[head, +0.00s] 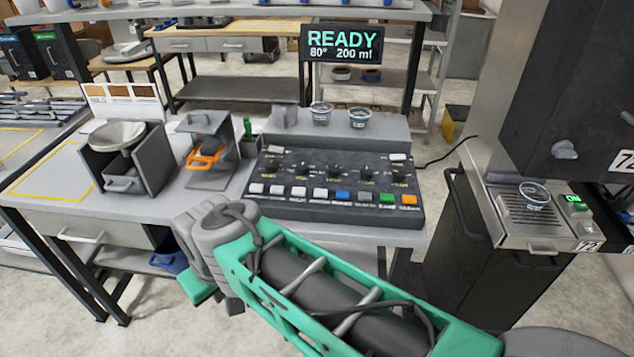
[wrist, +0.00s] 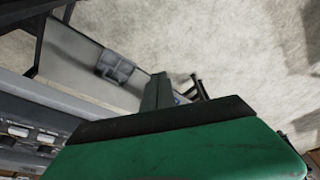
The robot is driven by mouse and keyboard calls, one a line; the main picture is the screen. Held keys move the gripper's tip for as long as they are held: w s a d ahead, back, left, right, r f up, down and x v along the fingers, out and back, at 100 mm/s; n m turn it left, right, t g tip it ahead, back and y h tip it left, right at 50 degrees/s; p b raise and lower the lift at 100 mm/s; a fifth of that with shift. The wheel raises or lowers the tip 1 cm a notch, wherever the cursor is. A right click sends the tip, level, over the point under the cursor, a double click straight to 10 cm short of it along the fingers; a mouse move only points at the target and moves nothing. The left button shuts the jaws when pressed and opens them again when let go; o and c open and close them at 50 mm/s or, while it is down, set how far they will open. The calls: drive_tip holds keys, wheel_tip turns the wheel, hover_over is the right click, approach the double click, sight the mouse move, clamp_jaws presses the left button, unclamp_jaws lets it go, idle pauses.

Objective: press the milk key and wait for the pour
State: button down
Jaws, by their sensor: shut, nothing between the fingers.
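A black control panel (head: 325,211) on the grey bench has a row of keys: several white ones (head: 299,191), then a blue (head: 343,196), a grey, a green (head: 386,198) and an orange key (head: 409,200). Their labels are too small to read, so I cannot tell which is milk. A display (head: 342,43) above reads READY, 80°, 200 ml. My gripper (head: 198,287) is shut and empty, low in front of the bench, apart from the keys. In the wrist view its green part fills the lower middle; panel knobs (wrist: 18,131) show at the left edge.
Two cups (head: 321,112) stand on a grey block behind the panel. A scale (head: 118,136) and a stand with an orange clamp (head: 205,158) are left of it. A dark machine with a cup (head: 534,193) on its drip tray stands right, across a floor gap.

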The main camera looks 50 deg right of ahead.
drive_tip(key=w+d+r+m+t+y+p, duration=0.25)
drive_tip(key=w+d+r, duration=0.45)
drive_tip(key=w+d, duration=0.4)
drive_tip(key=d+r+m+t, duration=0.1)
drive_tip(key=d+r+m, duration=0.1)
drive_tip(key=d, duration=0.8)
drive_tip(key=s+d+r+m+t, duration=0.1)
drive_tip(key=d+r+m+t, duration=0.1)
drive_tip(key=d, duration=0.8)
drive_tip(key=shift+s+d+r, duration=0.2)
drive_tip(key=shift+d+r, duration=0.05)
drive_tip(key=shift+r, duration=0.55)
drive_tip(key=shift+f+h, duration=0.1)
drive_tip(key=shift+h, duration=0.15)
drive_tip(key=b, duration=0.8)
hover_over(302, 191)
wheel_tip(302, 191, down, 8)
drive_tip(key=shift+r, duration=0.1)
drive_tip(key=shift+f, duration=0.45)
